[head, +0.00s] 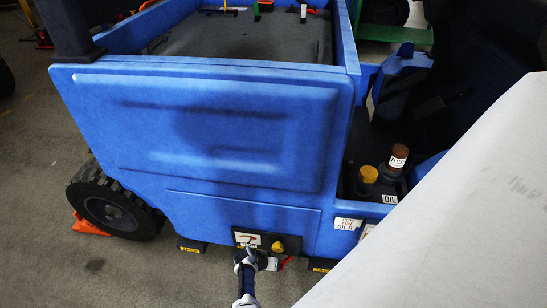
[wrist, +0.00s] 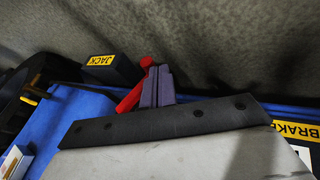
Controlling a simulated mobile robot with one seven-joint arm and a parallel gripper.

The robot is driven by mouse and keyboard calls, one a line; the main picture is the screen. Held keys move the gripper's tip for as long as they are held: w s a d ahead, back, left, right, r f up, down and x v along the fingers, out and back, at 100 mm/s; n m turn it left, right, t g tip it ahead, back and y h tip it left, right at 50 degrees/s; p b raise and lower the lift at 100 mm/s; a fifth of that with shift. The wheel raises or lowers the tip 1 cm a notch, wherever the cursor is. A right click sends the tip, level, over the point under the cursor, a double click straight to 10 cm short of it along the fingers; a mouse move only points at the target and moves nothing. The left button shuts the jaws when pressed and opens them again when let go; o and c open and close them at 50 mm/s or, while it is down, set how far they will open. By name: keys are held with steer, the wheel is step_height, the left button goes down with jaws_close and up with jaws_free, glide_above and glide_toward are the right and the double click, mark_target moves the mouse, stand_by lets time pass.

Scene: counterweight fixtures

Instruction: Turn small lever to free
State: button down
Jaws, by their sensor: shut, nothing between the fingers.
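A red lever (head: 286,262) sticks out low on the blue vehicle's side, just below a dark panel (head: 261,238) with a picture label and a yellow knob (head: 278,246). I cannot tell for sure that it is the small lever. My gripper (head: 268,264) is at its left in the head view and partly covers the area. In the wrist view the shut fingers (wrist: 158,72) are right beside the red lever (wrist: 132,97), which passes to their left and partly behind them. I cannot tell whether they touch. Nothing is held.
A black block labelled JACK (wrist: 113,70) is close to the fingers, and a BRAKE label (wrist: 296,131) is at the right. In the head view, the vehicle's blue side (head: 200,125) rises above the gripper. Oil containers (head: 367,178) stand at right. Grey floor is open at left.

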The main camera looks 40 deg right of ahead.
steer(key=shift+s+d+f+g+h+b, duration=0.3)
steer(key=shift+s+d+g+b, duration=0.1)
steer(key=shift+b, duration=0.7)
steer(key=shift+r, duration=0.15)
